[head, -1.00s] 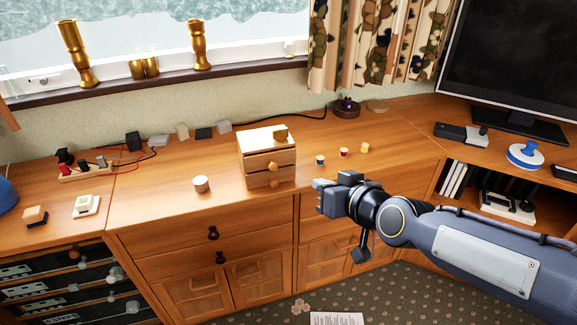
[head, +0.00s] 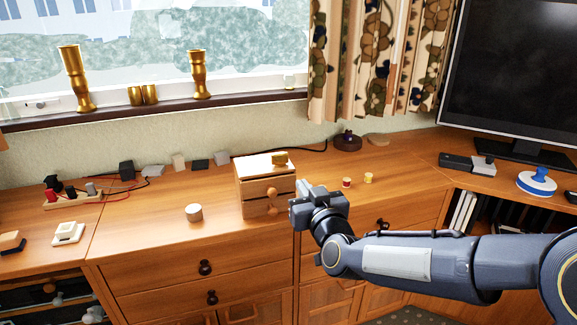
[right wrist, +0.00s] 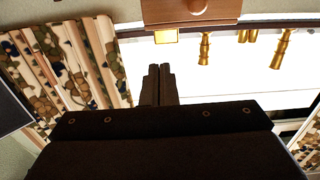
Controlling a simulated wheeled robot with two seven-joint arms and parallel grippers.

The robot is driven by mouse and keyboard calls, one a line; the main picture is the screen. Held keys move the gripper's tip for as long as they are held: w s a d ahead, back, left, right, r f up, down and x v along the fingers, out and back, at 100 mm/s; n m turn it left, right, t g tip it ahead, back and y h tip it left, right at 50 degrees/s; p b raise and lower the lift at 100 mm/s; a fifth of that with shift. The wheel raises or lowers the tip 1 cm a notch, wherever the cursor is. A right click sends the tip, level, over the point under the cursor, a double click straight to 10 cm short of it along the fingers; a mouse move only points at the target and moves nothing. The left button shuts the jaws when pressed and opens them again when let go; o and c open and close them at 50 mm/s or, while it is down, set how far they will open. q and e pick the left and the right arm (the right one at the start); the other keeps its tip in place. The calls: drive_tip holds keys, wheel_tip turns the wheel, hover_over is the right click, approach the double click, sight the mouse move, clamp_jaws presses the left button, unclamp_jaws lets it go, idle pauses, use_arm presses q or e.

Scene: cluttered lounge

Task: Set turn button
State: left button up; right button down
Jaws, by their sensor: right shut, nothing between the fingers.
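I cannot tell for sure which part is the turn button. A small wooden drawer box (head: 254,204) stands on the desk, with round wooden knobs (head: 272,193) on its front and a yellow piece (head: 280,158) on top. My right gripper (head: 298,208) is at the box's right front side, shut and empty. Whether it touches the box is unclear. In the right wrist view the shut fingers (right wrist: 158,84) point toward a wooden front (right wrist: 170,14) with a round knob (right wrist: 197,6). My left gripper is not in view.
A white round pot (head: 194,213) stands left of the box. A red-and-white piece (head: 347,183) and a yellow piece (head: 368,178) stand right of it. The desk front between box and pot is clear.

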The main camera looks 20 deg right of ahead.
sight(285, 159)
drive_tip(key=w, duration=1.2)
drive_tip(key=shift+a+b, duration=0.15)
drive_tip(key=shift+b, duration=0.2)
drive_tip(key=shift+s, duration=0.1)
